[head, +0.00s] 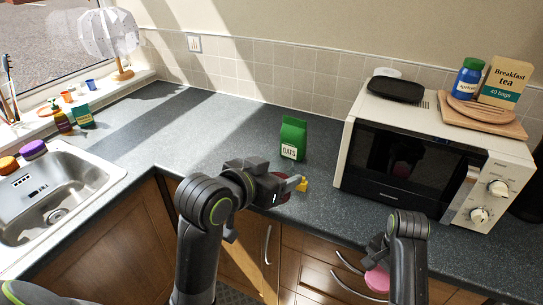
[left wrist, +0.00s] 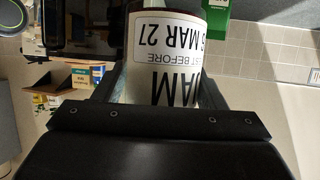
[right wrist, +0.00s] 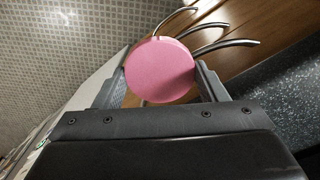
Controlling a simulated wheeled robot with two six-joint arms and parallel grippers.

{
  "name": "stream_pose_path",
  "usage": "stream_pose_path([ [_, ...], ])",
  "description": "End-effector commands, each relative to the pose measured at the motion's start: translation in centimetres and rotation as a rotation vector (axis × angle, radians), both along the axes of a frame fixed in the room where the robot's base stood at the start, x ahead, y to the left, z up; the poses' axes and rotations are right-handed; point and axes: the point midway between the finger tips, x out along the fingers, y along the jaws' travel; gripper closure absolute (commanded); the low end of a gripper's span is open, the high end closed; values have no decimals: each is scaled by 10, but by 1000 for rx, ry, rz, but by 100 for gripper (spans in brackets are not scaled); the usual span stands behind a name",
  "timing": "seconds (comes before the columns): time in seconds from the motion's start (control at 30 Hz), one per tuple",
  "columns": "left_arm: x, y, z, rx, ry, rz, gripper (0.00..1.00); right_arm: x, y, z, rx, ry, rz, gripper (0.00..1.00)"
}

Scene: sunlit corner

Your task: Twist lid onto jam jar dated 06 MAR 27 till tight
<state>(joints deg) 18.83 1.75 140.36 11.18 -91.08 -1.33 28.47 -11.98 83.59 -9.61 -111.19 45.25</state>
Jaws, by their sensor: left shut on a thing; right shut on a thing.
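My left gripper (head: 284,187) is shut on a jam jar (left wrist: 166,45), held above the counter's front edge. Its white label appears upside down in the left wrist view, reading "JAM" and "6 MAR 27", with the characters before these cut off or hidden. In the head view the jar is mostly hidden by the gripper. My right gripper (head: 376,258) is shut on a pink round lid (right wrist: 160,70), with a finger on each side of it. The lid also shows in the head view (head: 377,280), lower and to the right of the jar, in front of the drawers. Lid and jar are apart.
A green oats packet (head: 292,138) stands on the counter behind the jar. A small yellow thing (head: 302,184) is beside my left gripper. A microwave (head: 420,155) fills the right; a sink (head: 60,195) is at the left.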

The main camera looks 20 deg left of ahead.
Motion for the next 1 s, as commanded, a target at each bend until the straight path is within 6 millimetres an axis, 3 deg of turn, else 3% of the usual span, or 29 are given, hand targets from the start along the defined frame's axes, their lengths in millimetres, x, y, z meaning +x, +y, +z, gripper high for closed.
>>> stream_pose_path([
  [1.0, -45, -99, -132, -9, 3, -992, 82, 0, 0, 0, 0, 0, 0, 56],
])
